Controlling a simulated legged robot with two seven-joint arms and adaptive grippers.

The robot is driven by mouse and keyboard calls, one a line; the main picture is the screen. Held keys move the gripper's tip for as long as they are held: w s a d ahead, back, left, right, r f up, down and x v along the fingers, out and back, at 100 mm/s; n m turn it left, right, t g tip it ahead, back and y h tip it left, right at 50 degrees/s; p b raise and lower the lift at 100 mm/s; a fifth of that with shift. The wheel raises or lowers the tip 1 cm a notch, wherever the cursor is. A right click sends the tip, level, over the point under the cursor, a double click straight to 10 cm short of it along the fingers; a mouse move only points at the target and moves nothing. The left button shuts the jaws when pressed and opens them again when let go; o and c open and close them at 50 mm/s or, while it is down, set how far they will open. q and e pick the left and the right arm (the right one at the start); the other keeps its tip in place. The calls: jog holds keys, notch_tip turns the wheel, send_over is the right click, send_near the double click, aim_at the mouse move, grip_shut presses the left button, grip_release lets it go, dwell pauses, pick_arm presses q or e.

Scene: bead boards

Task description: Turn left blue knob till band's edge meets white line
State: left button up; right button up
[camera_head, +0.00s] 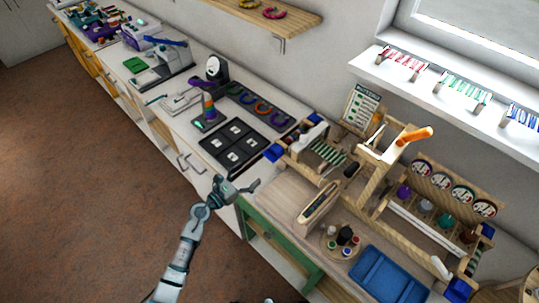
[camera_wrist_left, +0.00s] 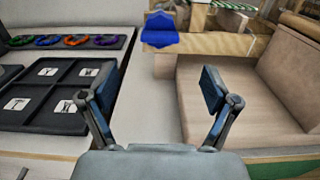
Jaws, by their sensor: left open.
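The left blue knob (camera_head: 274,152) sits at the front left corner of a wooden bead loom. It also shows in the left wrist view (camera_wrist_left: 160,30), ahead of the fingers at the top centre. A green-and-white striped band (camera_head: 328,153) lies on the loom; only a sliver of it shows in the wrist view (camera_wrist_left: 235,5). The white line cannot be made out. My left gripper (camera_head: 238,184) is open and empty, in front of the knob and apart from it, near the bench's front edge. My right gripper is not in view.
A black tray of square compartments (camera_head: 212,153) lies left of the knob. A wooden box-like piece (camera_wrist_left: 235,95) stands right of the fingers. Another blue knob (camera_head: 315,118) is behind. A blue tray (camera_head: 365,265) lies at the front right.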

aim_at(270, 155)
pick_arm(q)
jog(key=b+x, duration=0.1)
jog(key=x, duration=0.9)
jog(key=shift+w+d+f, duration=0.15)
jog(key=shift+w+d, duration=0.35)
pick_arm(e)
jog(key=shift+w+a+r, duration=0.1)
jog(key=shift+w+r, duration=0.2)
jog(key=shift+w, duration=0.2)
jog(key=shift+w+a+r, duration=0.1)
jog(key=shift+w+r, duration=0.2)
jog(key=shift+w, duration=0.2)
pick_arm(q)
jog(key=c, duration=1.2)
